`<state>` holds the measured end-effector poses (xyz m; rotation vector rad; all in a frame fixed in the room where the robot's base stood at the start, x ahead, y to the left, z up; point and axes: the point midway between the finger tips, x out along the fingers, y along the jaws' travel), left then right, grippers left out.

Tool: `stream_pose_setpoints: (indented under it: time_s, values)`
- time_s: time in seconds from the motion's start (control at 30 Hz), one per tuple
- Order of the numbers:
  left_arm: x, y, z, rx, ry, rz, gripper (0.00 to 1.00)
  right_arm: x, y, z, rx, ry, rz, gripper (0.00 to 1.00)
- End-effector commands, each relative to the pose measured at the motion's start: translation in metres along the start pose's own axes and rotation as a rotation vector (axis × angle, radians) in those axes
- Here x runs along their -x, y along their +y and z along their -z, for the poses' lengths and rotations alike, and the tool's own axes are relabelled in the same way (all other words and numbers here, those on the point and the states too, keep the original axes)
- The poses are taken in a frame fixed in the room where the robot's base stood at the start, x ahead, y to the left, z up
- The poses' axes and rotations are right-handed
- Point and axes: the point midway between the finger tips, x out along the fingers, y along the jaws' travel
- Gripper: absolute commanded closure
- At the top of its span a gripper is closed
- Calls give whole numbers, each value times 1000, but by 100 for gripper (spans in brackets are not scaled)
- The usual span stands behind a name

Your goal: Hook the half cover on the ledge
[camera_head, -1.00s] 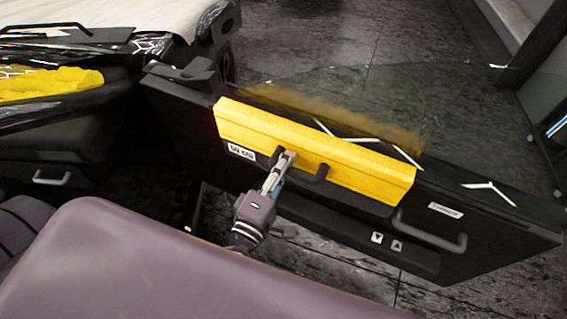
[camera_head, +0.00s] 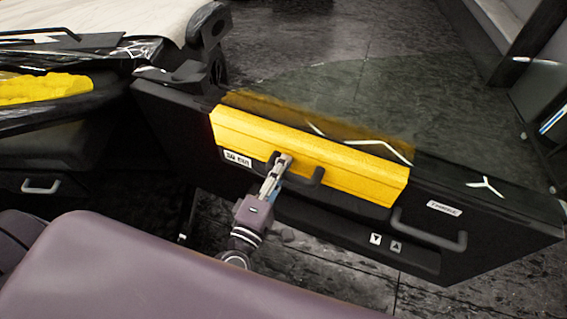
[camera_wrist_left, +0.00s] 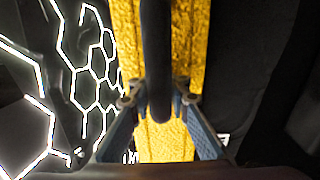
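The yellow half cover (camera_head: 335,165) lies along the upper inside of the black door panel (camera_head: 170,125), at its top edge, over the left and middle part. Its underside against the ledge is hidden. My left gripper (camera_head: 281,166) is at the cover's black handle (camera_head: 318,176), near the handle's left end. In the left wrist view my left gripper (camera_wrist_left: 158,98) has a finger on each side of the dark handle bar (camera_wrist_left: 158,50), with the yellow cover (camera_wrist_left: 165,140) behind it. The fingers look shut on the handle. My right gripper is not in view.
Tinted glass (camera_head: 380,90) rises behind the door's top edge. A grey door pull (camera_head: 430,232) sticks out to the right of the cover. A purple padded surface (camera_head: 170,260) fills the foreground. Bare dark floor (camera_head: 320,35) lies beyond the door.

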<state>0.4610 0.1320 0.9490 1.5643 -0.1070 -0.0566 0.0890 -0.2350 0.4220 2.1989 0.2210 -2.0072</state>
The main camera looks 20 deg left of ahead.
Motion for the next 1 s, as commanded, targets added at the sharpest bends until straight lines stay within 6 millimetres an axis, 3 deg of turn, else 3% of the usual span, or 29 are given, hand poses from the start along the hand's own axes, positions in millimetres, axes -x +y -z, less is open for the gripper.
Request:
stream_pose_setpoints:
  time_s: [0.2,0.57,1.0]
  values:
    - [0,1,0,0,0,-1,64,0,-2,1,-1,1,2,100]
    - [8,-2,0,-2,-2,4,64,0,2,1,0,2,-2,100]
    - [93,-1,0,-2,-2,4,64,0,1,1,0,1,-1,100]
